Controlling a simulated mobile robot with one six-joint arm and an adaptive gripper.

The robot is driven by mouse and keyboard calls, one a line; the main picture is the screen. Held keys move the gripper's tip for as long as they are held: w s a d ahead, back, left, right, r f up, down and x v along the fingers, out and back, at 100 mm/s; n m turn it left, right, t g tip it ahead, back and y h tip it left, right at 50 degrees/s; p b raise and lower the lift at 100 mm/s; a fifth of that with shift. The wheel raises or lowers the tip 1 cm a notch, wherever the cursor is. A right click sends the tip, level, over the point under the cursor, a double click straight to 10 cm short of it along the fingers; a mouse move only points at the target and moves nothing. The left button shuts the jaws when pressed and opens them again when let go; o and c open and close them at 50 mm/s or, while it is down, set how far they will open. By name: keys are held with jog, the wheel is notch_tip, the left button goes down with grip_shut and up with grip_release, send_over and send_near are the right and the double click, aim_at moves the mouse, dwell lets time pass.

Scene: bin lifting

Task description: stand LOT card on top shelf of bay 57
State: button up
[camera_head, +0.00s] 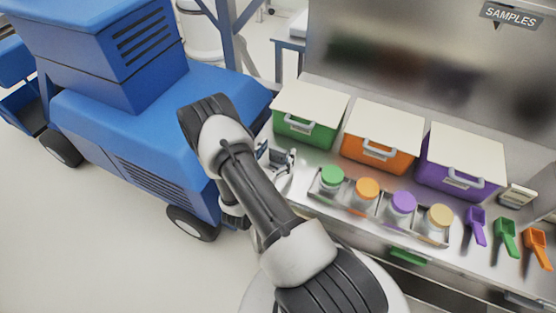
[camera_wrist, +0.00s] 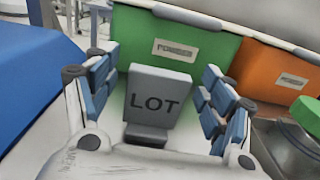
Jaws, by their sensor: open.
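The grey LOT card (camera_wrist: 157,92) stands upright on a small dark foot on the steel counter, in front of the green bin. Its face with the letters LOT is turned to the wrist camera. My gripper (camera_wrist: 160,72) is open, with one blue-padded finger on each side of the card and a gap on both sides. In the head view my gripper (camera_head: 276,160) is low at the counter's left end; the card is hard to make out there. No bay number 57 can be read in either view.
Green (camera_head: 306,132), orange (camera_head: 368,153) and purple bins (camera_head: 450,180) with white lids line the counter's back. A tray of several lidded jars (camera_head: 367,205) stands in front. Purple, green and orange scoops (camera_head: 505,237) lie right. A blue vehicle (camera_head: 140,130) stands close at left.

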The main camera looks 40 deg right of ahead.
jog(key=shift+w+d, duration=0.15)
jog(key=shift+d, duration=0.2)
jog(key=c, duration=1.3)
jog(key=shift+r, duration=0.1)
notch_tip(320, 180, up, 20)
jog(key=p, duration=0.5)
jog(key=w+a+f+n+t+y+b, duration=0.1)
jog(key=a+f+n+t+y+b, duration=0.2)
jog(key=a, duration=1.1)
jog(key=w+a+f+n+t+y+b, duration=0.2)
jog(key=a+f+n+t+y+b, duration=0.1)
jog(key=a, duration=1.1)
jog(key=f+n+t+y, duration=0.1)
jog(key=f+t, duration=0.1)
jog(key=t, duration=0.1)
jog(key=shift+a+n+y, duration=0.15)
jog(key=shift+n+y, duration=0.25)
